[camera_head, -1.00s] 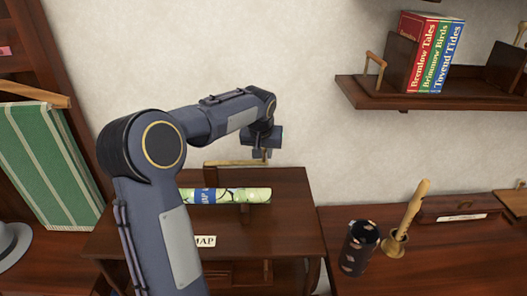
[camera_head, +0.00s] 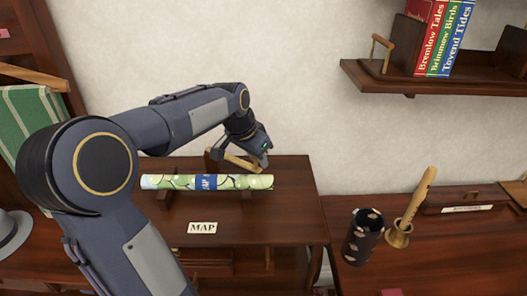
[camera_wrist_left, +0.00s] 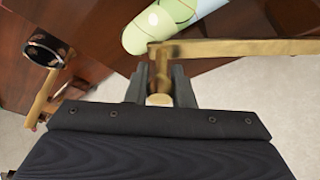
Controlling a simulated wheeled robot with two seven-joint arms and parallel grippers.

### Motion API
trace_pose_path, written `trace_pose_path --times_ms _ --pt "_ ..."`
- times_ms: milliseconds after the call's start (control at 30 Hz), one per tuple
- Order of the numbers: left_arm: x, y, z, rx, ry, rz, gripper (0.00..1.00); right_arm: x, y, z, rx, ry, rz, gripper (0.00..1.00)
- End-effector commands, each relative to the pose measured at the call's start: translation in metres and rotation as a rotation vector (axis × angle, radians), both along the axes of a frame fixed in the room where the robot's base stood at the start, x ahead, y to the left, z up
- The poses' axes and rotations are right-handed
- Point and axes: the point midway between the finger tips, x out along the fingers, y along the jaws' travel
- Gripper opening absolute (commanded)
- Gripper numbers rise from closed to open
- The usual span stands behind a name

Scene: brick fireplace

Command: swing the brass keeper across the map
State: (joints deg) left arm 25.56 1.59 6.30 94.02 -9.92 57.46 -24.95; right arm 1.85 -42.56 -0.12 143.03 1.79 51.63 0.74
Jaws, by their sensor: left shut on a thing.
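The rolled map (camera_head: 160,182), pale green and cream with a blue label, lies on wooden supports on the small desk. The brass keeper (camera_head: 235,161) is a thin bar behind the map, slanting with its right end nearer the roll. My left gripper (camera_head: 263,162) is at that right end. In the left wrist view, my left gripper (camera_wrist_left: 160,88) is shut on the keeper's knob, and the keeper (camera_wrist_left: 245,47) runs off to the right. The map (camera_wrist_left: 165,22) is close by there. My right gripper is not in view.
A MAP card (camera_head: 202,228) sits at the desk's front. To the right, a dark patterned cup (camera_head: 362,240) and a brass holder (camera_head: 398,238) with a tall wooden piece stand on a lower surface. A shelf (camera_head: 440,82) with books hangs at upper right.

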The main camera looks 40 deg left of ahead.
Motion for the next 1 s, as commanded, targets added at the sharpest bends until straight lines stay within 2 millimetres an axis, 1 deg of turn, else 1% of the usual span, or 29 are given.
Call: trace_pose_path --times_ms 33,300,600,800,1000 --pt "-0.008 0.000 -0.001 0.001 -0.003 -0.040 0.00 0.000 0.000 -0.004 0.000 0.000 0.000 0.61" --pt "-0.049 0.000 -0.001 0.000 -0.004 -0.295 0.00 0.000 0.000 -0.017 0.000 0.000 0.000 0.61" --pt "-0.093 0.014 -0.001 0.000 -0.002 -0.579 0.00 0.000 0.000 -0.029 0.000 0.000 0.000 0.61" --pt "-0.116 0.027 -0.001 -0.001 -0.002 -0.747 0.00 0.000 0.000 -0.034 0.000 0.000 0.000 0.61" --pt "-0.133 0.040 0.000 0.002 -0.001 -0.869 0.00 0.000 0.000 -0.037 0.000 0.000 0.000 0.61"
